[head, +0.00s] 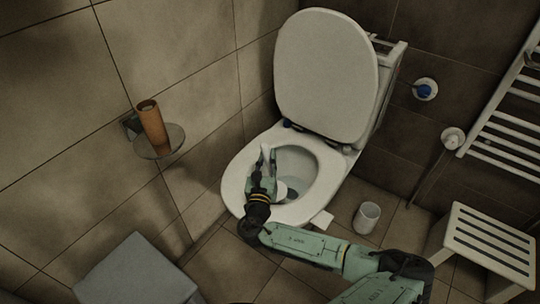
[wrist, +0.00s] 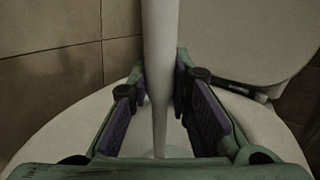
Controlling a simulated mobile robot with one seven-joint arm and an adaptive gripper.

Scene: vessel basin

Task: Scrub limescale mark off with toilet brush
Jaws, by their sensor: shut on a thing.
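The toilet (head: 234,183) stands against the wall with its lid (head: 325,75) up and its bowl (head: 300,164) open. My gripper (head: 265,172) is over the front left of the bowl. It is shut on the white handle of the toilet brush (wrist: 160,40), which runs between the purple pads of my gripper (wrist: 161,95) in the wrist view. A pale rounded part (head: 281,190), perhaps the brush head, shows low beside the gripper. A dark spot lies next to it; I cannot tell whether it is the limescale mark.
A white cup-like holder (head: 367,217) stands on the floor right of the toilet. A slatted stool (head: 490,240) and a towel rail (head: 505,110) are at the right. A glass shelf (head: 168,147) holds an orange cylinder (head: 152,123). A grey box (head: 135,275) is at lower left.

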